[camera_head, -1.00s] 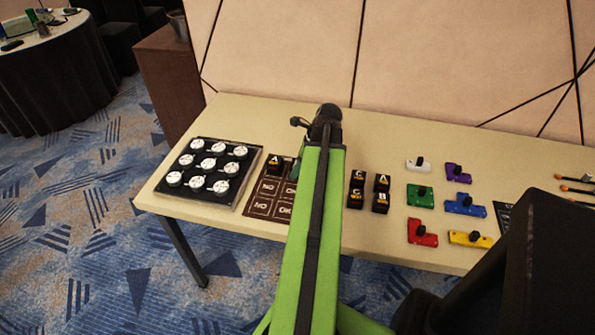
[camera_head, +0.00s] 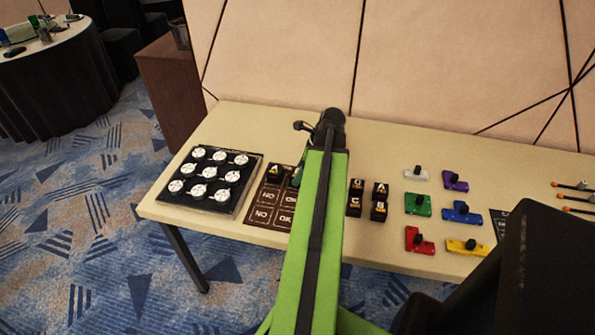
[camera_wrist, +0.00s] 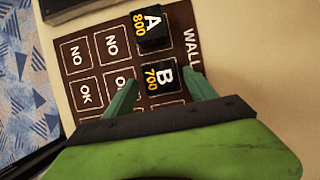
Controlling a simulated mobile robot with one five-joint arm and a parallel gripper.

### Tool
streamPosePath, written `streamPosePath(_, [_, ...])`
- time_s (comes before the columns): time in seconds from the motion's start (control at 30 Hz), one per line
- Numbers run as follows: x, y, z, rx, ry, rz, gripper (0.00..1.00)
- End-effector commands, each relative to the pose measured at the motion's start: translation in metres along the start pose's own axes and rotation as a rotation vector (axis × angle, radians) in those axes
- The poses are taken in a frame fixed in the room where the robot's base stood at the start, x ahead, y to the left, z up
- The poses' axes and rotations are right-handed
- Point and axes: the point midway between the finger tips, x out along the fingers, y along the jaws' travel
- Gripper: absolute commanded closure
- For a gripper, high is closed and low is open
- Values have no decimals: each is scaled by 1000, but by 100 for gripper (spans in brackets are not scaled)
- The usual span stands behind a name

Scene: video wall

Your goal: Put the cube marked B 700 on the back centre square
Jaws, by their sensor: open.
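The black cube marked B 700 (camera_wrist: 162,77) sits on the brown board (camera_wrist: 72,25) in the wrist view, in the row along the edge lettered WALL. It is beside the black cube marked A 800 (camera_wrist: 150,27), which is at the end of that row; A also shows on the board's back left square in the head view (camera_head: 275,172). My gripper (camera_wrist: 160,80) is open, with one green finger on each side of the B 700 cube. A gap seems to show beside each finger. In the head view my arm hides the B 700 cube and part of the board.
Right of my arm stand several more lettered black cubes (camera_head: 379,211), one partly hidden. A black tray with round white-topped pieces (camera_head: 213,178) lies left of the board. Coloured knobbed blocks (camera_head: 461,211) lie farther right. The wall rises behind the table (camera_head: 240,115).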

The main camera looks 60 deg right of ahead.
Motion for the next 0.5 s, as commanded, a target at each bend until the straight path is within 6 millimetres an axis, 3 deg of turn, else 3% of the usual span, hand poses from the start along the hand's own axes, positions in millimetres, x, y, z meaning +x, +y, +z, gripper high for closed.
streamPosePath(0.03, [-21,0,4,1,0,-1,35])
streamPosePath(0.3, [-83,0,4,0,0,-1,35])
streamPosePath(0.5, [-96,0,1,1,0,0,35])
